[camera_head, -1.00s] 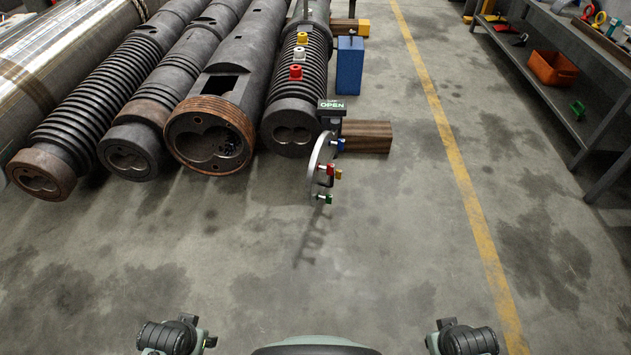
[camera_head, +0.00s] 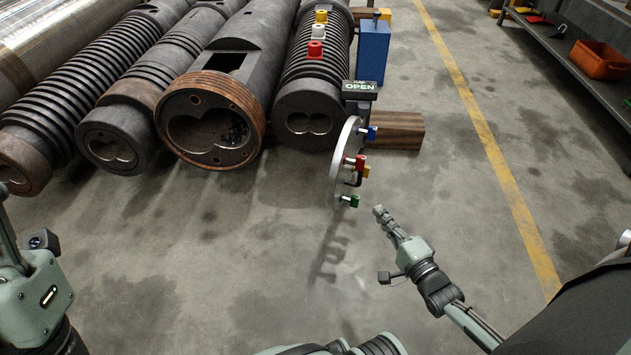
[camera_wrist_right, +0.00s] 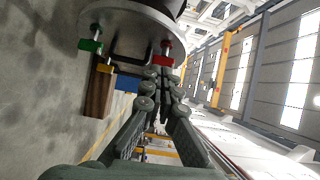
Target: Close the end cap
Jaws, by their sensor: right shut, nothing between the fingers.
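The end cap (camera_head: 340,172) is a round metal disc, seen nearly edge-on in the head view. It stands swung open in front of the right-hand ribbed barrel (camera_head: 310,118), whose double-bore end face is exposed. Blue, red, yellow and green knobs stick out of its right side. In the wrist view the shut fingers (camera_wrist_right: 160,82) show below the disc (camera_wrist_right: 130,22). My left arm shows at the left edge; its gripper is out of frame.
Several other barrels (camera_head: 210,122) lie to the left. A wooden block (camera_head: 400,132) and a blue box (camera_head: 373,52) stand right of the ribbed barrel. A shelf with an orange bin (camera_head: 600,60) is at the far right. The floor in front is clear.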

